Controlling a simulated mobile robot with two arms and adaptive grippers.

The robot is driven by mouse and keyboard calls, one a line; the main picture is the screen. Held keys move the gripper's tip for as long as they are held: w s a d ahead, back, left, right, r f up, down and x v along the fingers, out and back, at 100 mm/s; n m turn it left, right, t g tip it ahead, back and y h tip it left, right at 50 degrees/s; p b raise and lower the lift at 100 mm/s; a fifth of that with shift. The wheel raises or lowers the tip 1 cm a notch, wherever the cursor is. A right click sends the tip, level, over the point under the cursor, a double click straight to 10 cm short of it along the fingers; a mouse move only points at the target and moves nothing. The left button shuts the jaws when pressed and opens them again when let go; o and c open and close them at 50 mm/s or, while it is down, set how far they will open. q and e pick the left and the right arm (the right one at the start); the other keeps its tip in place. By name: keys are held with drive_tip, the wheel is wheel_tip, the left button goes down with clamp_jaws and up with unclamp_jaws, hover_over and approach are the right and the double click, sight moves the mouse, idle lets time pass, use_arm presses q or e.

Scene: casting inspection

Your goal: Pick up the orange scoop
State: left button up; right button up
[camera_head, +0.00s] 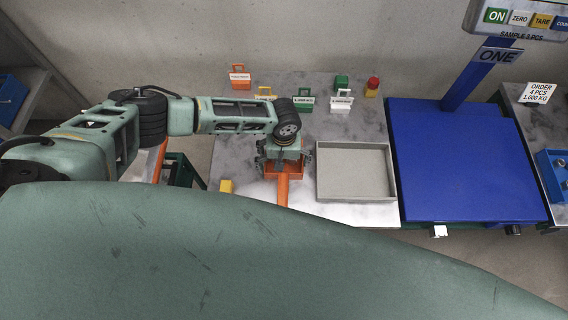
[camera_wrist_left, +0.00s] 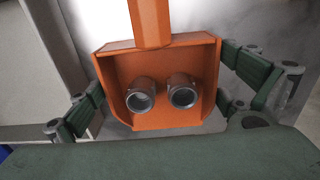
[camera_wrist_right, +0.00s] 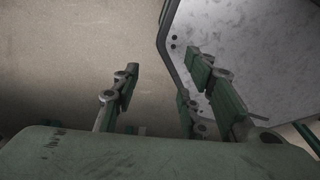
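The orange scoop (camera_head: 283,190) lies on the marbled table, its handle toward the front edge. In the left wrist view the scoop (camera_wrist_left: 153,62) holds two grey metal cylinders (camera_wrist_left: 161,94) standing side by side. My left gripper (camera_head: 283,156) is over the scoop's pan. In the left wrist view its fingers (camera_wrist_left: 164,85) are spread wide, one on each side of the pan. They are very close to its walls; I cannot tell if they touch. My right gripper (camera_wrist_right: 160,95) is open and empty beside a table corner. It is hidden in the head view.
A grey tray (camera_head: 356,196) lies right of the scoop. Farther right is a blue scale platform (camera_head: 462,125) with a post. Small labelled holders (camera_head: 304,100) and a red-topped item (camera_head: 372,87) stand at the back.

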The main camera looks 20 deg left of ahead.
use_arm(q)
drive_tip(key=c, duration=0.7)
drive_tip(key=shift+c, duration=0.5)
drive_tip(key=shift+r, duration=0.1)
